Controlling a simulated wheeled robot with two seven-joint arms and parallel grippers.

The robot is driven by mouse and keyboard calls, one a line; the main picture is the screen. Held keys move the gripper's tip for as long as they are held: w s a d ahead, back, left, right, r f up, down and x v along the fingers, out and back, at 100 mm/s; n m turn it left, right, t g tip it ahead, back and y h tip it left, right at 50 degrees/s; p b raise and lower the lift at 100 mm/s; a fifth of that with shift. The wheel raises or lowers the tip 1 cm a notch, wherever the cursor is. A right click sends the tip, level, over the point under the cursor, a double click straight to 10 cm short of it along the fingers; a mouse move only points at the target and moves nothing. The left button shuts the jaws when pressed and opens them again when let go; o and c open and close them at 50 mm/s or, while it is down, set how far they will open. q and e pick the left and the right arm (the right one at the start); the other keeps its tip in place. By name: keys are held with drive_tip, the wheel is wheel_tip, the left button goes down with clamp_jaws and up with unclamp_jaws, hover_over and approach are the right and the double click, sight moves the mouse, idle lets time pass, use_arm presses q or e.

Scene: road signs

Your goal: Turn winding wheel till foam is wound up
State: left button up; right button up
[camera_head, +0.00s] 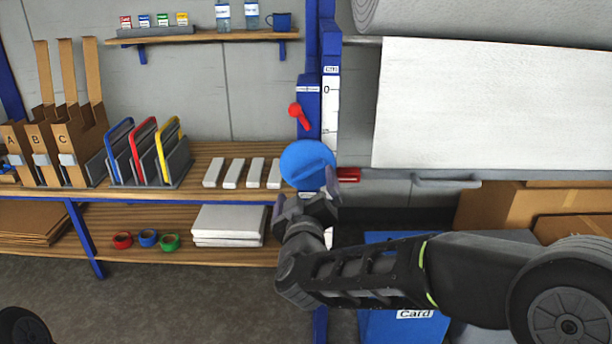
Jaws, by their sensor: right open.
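The blue round winding wheel (306,163) is mounted on the blue post, at the right end of the shelf. The white foam sheet (490,112) hangs down from the grey roll (490,18) at the top right. My right gripper (306,196) is open just below the wheel, with one finger at the wheel's lower right edge. I cannot tell whether it touches the wheel. A red lever (300,116) sits on the post above the wheel. My left gripper is not in view.
The wooden shelf (205,147) at left holds cardboard file holders (62,140), coloured racks (148,155) and white blocks (243,173). A red piece (348,175) sits right of the wheel. Cardboard boxes (500,206) and a blue card bin (400,325) stand at lower right.

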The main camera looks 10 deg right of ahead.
sight(306, 173)
drive_tip(key=x, duration=0.6)
drive_tip(key=shift+c, duration=0.3)
drive_tip(key=c, duration=1.3)
drive_tip(key=shift+o, duration=0.2)
drive_tip(key=shift+m, duration=0.5)
